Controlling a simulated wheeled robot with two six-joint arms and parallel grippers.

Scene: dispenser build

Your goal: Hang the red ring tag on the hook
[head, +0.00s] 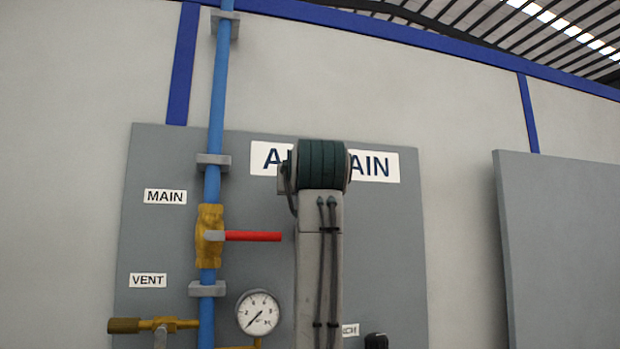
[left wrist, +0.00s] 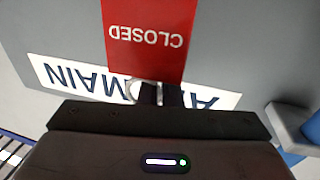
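The red ring tag (left wrist: 145,40), lettered CLOSED, shows upside down at the top of the left wrist view. Its pale metal ring (left wrist: 132,90) is at the dark fingertips of my left gripper (left wrist: 159,93), which look closed together on the ring. The tag extends away from the fingers, in front of the grey panel. In the head view, my arm stands upright over the panel's middle; neither the gripper nor the tag shows there. No hook can be made out in either view; part of the panel is hidden behind my arm. My right gripper is not in view.
The grey panel (head: 400,230) carries the AIR MAIN sign (head: 375,165), a blue pipe (head: 218,90), a brass valve (head: 209,247) with a red lever (head: 253,236), and a pressure gauge (head: 258,312). A black item (head: 376,341) sits at the bottom. Another grey panel (head: 560,250) stands right.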

